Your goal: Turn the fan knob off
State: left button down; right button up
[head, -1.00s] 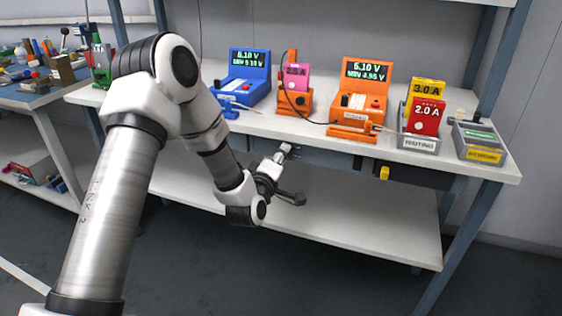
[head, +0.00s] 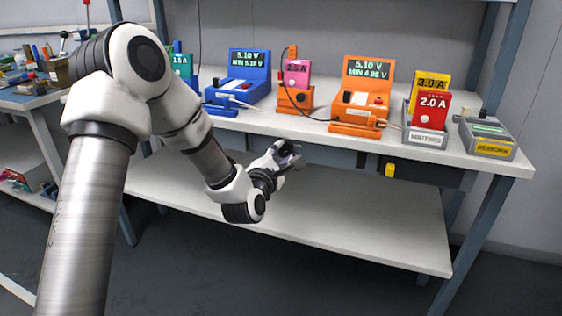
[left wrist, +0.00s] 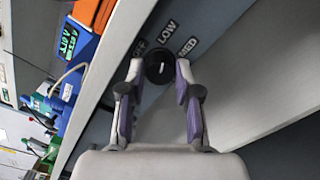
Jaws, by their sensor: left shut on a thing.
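The fan knob (left wrist: 158,72) is a round black dial with a small pale mark, on a grey panel (left wrist: 205,25) under the bench's front edge. In the left wrist view, white labels OFF (left wrist: 138,50), LOW (left wrist: 167,30) and MED (left wrist: 187,47) sit around it. I cannot tell for sure which label the mark points at. My left gripper (left wrist: 158,70) has one finger on each side of the knob and is shut on it. In the head view my left gripper (head: 291,158) is below the bench's front edge and hides the knob. My right gripper is not in view.
Above on the bench top (head: 300,122) stand a blue tester (head: 250,80), an orange tester (head: 367,90), a grey waiting rack (head: 425,135) with cells and a grey tray (head: 487,138). A lower shelf (head: 330,220) is bare. A yellow piece (head: 390,170) shows under the edge.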

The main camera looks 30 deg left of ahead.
pick_arm(q)
jog(key=n+b, duration=0.4)
jog(key=n, duration=0.3)
jog(key=shift+f, duration=0.2)
jog(key=n+b, duration=0.2)
jog(key=n, duration=0.1)
jog(key=shift+n, duration=0.4)
jog(key=shift+r+n+b, duration=0.1)
jog(key=shift+n+b, duration=0.8)
jog(key=shift+n, duration=0.3)
jog(key=c, duration=0.8)
grip_release()
